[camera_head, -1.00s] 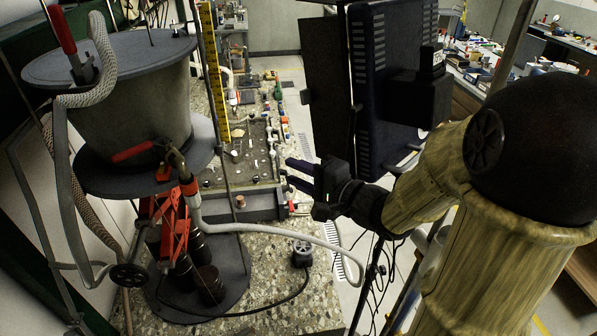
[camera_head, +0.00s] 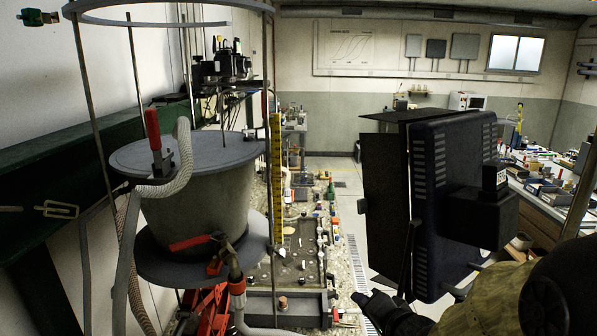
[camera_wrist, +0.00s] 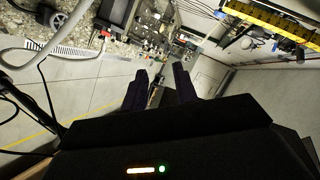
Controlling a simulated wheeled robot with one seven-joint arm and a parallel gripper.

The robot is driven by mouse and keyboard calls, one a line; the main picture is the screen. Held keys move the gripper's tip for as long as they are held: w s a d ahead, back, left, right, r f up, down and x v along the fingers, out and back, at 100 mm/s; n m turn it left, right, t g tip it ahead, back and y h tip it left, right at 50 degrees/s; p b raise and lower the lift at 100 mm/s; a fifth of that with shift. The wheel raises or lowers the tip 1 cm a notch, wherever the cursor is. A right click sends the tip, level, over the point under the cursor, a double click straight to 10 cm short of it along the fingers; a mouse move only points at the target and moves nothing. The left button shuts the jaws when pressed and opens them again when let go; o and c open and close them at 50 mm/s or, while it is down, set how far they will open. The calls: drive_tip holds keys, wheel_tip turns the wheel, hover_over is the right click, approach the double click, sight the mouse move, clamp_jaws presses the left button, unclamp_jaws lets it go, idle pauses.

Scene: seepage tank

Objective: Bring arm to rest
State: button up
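My gripper (camera_wrist: 160,82) shows in the wrist view with its two dark fingers apart and nothing held between them. In the head view my gripper (camera_head: 366,300) is low, right of centre, beside the stone bench top. The arm runs from it to the lower right corner, where much of it is cut off by the frame. The seepage tank (camera_head: 200,215), a grey tapered vessel with a flat round lid, stands at the left, well clear of my gripper.
A sunken tray (camera_head: 320,310) lies on the bench left of the gripper. A red-tipped hose (camera_head: 237,285) hangs below the tank. Open floor (camera_wrist: 90,90) shows in the wrist view.

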drive_tip(key=s+d+f+n+g+h+b, duration=0.1)
drive_tip(key=s+f+n+g+h, duration=0.3)
drive_tip(key=s+f+n+g, duration=0.4)
drive_tip(key=s+f+g+b, duration=0.1)
drive_tip(key=s+f, duration=0.2)
drive_tip(key=s, duration=0.2)
drive_tip(key=shift+s+f+g+b, duration=0.3)
drive_tip(key=shift+f+b, duration=0.05)
drive_tip(key=shift+f, duration=0.05)
drive_tip(key=shift+d, duration=0.1)
idle(1.0)
